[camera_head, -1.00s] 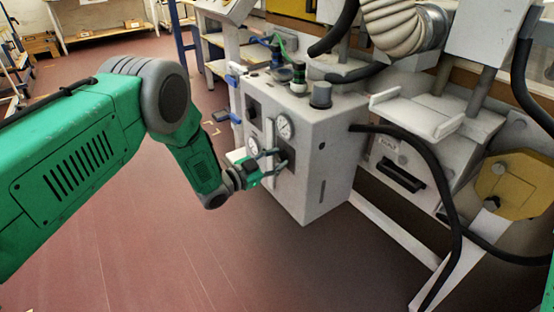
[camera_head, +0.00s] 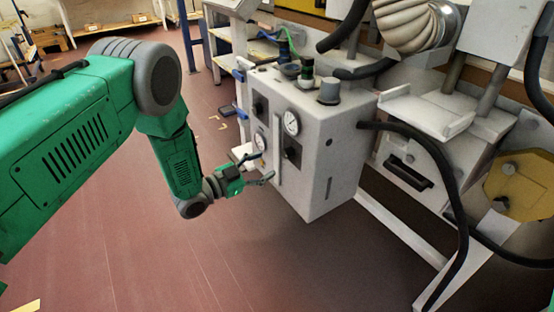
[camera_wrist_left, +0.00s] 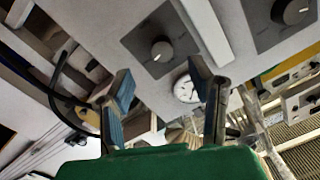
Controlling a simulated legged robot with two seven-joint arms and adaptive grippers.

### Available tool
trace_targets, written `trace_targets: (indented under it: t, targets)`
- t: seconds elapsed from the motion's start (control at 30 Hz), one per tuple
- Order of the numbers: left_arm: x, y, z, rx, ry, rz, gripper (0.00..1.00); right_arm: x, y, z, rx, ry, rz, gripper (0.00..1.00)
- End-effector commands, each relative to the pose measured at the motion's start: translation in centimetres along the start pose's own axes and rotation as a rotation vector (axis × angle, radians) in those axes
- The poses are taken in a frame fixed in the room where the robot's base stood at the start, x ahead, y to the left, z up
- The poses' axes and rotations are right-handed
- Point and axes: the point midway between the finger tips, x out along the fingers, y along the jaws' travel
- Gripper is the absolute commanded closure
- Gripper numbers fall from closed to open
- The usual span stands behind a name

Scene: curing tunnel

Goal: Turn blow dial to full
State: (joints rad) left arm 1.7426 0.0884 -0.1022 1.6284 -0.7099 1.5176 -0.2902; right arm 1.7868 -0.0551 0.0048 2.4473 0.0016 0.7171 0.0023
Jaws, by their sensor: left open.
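A pale grey control box (camera_head: 325,165) stands right of the middle in the head view. Its front carries two black dials, an upper one (camera_head: 259,106) and a lower one (camera_head: 291,150). In the left wrist view, one dial (camera_wrist_left: 162,50) is near the middle and another (camera_wrist_left: 290,11) is at upper right. No readable label shows which is the blow dial. My left gripper (camera_head: 264,169) is open and empty before the box's lower front. Its blue-padded fingers (camera_wrist_left: 163,88) point toward the panel, apart from the dials in the wrist view. My right gripper is out of view.
Round gauges, including an upper one (camera_head: 292,122), sit beside the dials. A vertical bar (camera_head: 277,150) runs between them. A black hose (camera_head: 435,160) loops at the box's right. The red floor (camera_head: 260,265) below is clear.

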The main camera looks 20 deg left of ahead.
Motion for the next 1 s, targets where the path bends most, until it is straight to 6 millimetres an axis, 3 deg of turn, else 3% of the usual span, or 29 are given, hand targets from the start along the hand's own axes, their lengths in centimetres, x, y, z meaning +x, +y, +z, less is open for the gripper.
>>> trace_targets:
  t: [0.1, 0.3, 0.87, 1.0]
  targets:
    - [-2.3, 0.0, 0.1, -0.002, -0.003, 0.0, 0.52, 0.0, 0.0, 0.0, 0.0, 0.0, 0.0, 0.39]
    - [-4.5, 0.0, 0.2, -0.001, -0.003, 0.001, 0.52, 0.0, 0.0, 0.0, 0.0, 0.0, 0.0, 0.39]
    - [-4.8, 0.0, 0.2, -0.002, -0.003, 0.001, 0.52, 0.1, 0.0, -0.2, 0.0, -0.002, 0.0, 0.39]
    - [-5.7, 1.6, 0.9, -0.073, -0.12, -0.004, 0.52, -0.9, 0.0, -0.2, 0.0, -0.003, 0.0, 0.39]
